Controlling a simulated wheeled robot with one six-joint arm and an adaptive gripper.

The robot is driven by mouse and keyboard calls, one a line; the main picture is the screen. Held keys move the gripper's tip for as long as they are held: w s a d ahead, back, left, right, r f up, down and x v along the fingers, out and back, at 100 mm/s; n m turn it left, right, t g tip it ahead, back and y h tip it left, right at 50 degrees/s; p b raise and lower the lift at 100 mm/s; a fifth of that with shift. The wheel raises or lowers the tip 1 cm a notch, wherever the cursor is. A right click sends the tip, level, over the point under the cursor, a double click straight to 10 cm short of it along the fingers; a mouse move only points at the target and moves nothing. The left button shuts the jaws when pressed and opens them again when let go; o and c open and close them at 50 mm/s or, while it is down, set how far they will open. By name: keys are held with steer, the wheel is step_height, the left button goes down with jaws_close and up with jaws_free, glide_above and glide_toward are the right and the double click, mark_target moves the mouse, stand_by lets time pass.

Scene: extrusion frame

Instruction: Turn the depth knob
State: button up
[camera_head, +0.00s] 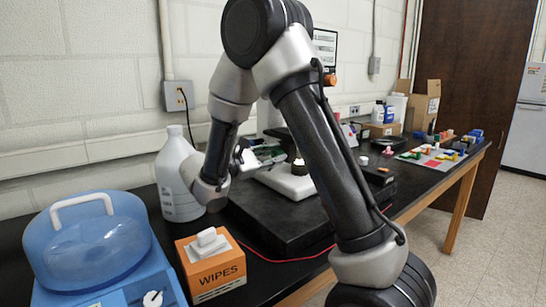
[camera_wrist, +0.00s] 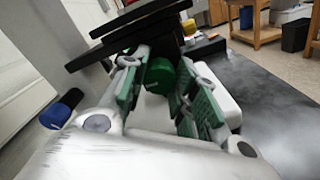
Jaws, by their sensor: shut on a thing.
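My gripper (camera_wrist: 160,88) reaches in from the bottom of the wrist view, with a green-padded finger on each side. A round green knob (camera_wrist: 160,74) sits between the fingers, and they are shut on it. The knob's label, if any, is too small to read, so I cannot tell its turned position. In the head view my gripper (camera_head: 262,154) is beside an instrument with a white base (camera_head: 290,184); my arm hides much of both, and the knob cannot be made out there.
A dark blue and black knob-like part (camera_wrist: 62,108) is left of my gripper. Black plates (camera_wrist: 130,30) lie just above the fingers. A white jug (camera_head: 176,180), an orange wipes box (camera_head: 212,268) and a blue tank (camera_head: 98,255) stand near my arm on the black bench.

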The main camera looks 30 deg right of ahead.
stand_by(0.3)
steer(key=o, duration=1)
steer(key=a, duration=0.2)
steer(key=s+a, duration=0.1)
steer(key=a, duration=0.4)
steer(key=shift+s+a, duration=0.2)
steer(key=shift+s, duration=0.05)
